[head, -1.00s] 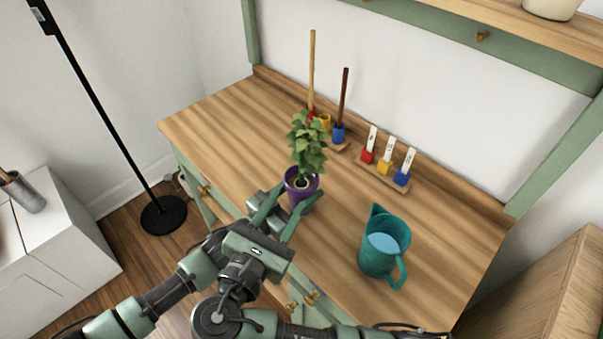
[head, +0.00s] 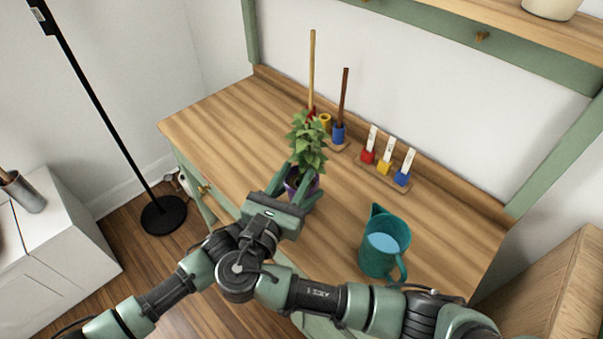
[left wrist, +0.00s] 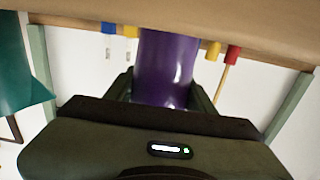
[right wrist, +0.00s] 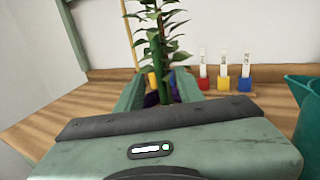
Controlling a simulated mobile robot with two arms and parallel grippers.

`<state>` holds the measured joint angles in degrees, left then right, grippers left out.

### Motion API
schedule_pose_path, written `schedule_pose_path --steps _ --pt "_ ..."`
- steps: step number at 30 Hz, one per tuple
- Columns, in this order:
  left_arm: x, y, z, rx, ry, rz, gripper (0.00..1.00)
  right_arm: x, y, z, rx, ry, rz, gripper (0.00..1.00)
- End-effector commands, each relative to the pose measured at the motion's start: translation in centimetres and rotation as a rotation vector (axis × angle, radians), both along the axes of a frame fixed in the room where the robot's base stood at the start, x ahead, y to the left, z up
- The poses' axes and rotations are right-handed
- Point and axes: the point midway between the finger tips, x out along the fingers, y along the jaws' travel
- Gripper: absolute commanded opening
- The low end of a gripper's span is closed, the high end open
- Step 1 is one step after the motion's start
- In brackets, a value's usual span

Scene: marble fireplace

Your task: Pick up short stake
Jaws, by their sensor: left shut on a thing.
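A long tan stake (head: 311,70) stands in a red holder, and a shorter brown stake (head: 344,98) in a blue one.
A yellow holder (head: 325,119) between the stakes looks empty. A rack (head: 383,173) with red, yellow and blue blocks and white labels stands at the back. A teal jug (head: 377,256) with water is on the right. The counter (head: 220,118) left of the plant is clear.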

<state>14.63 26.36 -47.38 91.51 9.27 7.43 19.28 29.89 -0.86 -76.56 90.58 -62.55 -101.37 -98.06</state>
Motion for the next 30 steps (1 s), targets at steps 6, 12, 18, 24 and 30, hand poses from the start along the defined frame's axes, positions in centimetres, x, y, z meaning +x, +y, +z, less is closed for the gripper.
schedule_pose_path --steps 6,12,18,24,30 --pt "0.0 0.0 0.0 0.000 0.000 0.000 0.00 1.7 -0.8 0.0 -0.001 0.001 -0.001 0.37" --pt "0.0 0.0 0.0 0.000 0.000 0.000 0.00 1.8 -0.8 -0.1 -0.001 0.001 -0.001 0.37" --pt "0.0 0.0 0.0 0.000 0.000 0.000 0.00 1.7 -0.8 0.0 -0.001 0.001 0.000 0.00" --pt "0.0 0.0 0.0 0.000 0.000 0.000 0.00 1.7 -0.8 0.0 -0.001 0.001 0.000 0.00" --pt "0.0 0.0 0.0 0.000 0.000 0.000 0.00 1.7 -0.8 0.8 0.001 0.001 0.000 0.00"
